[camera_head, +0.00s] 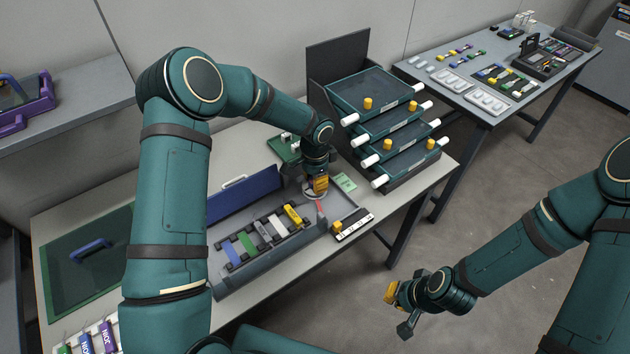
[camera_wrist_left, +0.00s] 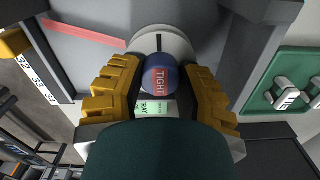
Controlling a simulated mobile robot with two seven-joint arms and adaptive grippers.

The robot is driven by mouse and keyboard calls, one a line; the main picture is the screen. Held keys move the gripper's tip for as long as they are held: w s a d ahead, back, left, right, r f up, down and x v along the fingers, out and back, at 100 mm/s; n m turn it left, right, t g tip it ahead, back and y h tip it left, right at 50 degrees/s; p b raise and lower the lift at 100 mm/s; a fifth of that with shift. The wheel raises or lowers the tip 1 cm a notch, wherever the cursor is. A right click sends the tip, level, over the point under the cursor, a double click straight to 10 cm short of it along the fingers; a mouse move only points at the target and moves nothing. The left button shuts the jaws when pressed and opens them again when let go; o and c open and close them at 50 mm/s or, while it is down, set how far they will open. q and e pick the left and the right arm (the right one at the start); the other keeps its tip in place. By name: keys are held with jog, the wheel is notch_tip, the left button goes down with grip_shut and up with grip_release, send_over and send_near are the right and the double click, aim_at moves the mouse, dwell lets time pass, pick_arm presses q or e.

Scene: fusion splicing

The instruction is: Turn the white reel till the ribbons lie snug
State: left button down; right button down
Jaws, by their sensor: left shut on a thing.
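The white reel (camera_head: 312,195) sits at the right end of a grey open case (camera_head: 262,266) and is mostly hidden by my left gripper (camera_head: 319,184) in the head view. In the left wrist view the reel (camera_wrist_left: 161,42) shows as a pale disc with a dark blue round knob (camera_wrist_left: 158,80) bearing a red TIGHT label. The yellow fingers of my left gripper (camera_wrist_left: 160,88) are shut on this knob from both sides. A red strip (camera_wrist_left: 82,36) lies beside the reel. I cannot tell ribbon snugness. My right gripper (camera_head: 399,309) is open and empty, away from the table.
Several coloured pieces (camera_head: 263,232) lie in a row in the case. A rack of teal trays (camera_head: 375,95) with white-ended rods stands close behind and right. A green holder (camera_head: 284,149) sits behind my left gripper. Another table (camera_head: 447,76) stands at the back right.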

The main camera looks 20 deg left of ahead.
pick_arm(q)
jog(key=c, duration=0.6)
grip_release()
jog(key=shift+o, duration=0.2)
notch_tip(320, 180, up, 12)
jog(key=shift+f, duration=0.1)
